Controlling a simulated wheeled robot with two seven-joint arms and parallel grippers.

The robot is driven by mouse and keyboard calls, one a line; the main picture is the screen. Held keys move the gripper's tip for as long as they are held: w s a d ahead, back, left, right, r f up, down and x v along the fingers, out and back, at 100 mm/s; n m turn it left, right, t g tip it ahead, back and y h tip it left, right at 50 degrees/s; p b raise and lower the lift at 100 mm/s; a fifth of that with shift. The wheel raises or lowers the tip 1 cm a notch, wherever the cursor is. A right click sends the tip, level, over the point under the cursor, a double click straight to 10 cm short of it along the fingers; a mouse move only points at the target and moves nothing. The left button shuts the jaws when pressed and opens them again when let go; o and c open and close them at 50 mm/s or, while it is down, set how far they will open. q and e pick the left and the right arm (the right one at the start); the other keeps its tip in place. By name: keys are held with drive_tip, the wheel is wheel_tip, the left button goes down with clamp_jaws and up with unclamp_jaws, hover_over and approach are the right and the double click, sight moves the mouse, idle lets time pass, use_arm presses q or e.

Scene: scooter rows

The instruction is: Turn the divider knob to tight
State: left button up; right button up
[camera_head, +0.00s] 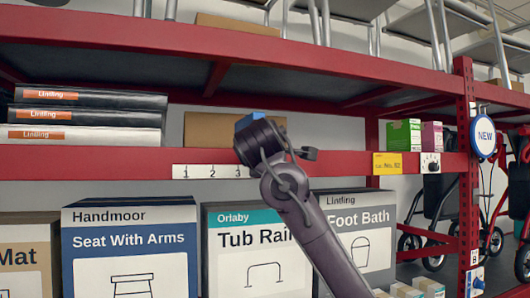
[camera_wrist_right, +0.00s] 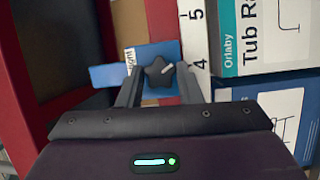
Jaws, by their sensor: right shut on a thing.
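The divider knob (camera_wrist_right: 157,72) is a dark star-shaped knob with a pale pointer mark, seen in the right wrist view. It sits on a blue divider part (camera_wrist_right: 110,75). A white label (camera_wrist_right: 130,60) beside it shows letters like "ight", partly cut off. My right gripper (camera_wrist_right: 160,84) is shut on the knob, one finger on each side. In the head view my right gripper (camera_head: 262,142) is at the red shelf edge and hides the knob; only a bit of the blue divider (camera_head: 252,117) shows above it. My left gripper is not in view.
A white number strip (camera_head: 205,171) runs along the red shelf edge (camera_head: 95,164). Boxes stand below, among them Tub Rail (camera_head: 222,250) and Foot Bath (camera_head: 372,240). Flat Lintling boxes (camera_head: 85,118) lie at left, small cartons (camera_head: 403,135) at right.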

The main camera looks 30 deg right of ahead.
idle(0.4)
drive_tip(key=o, duration=1)
drive_tip(key=b+v, duration=0.3)
drive_tip(key=v, duration=0.4)
drive_tip(key=shift+s+a+b, duration=0.25)
drive_tip(key=shift+s+b, duration=0.05)
drive_tip(key=shift+b, duration=0.1)
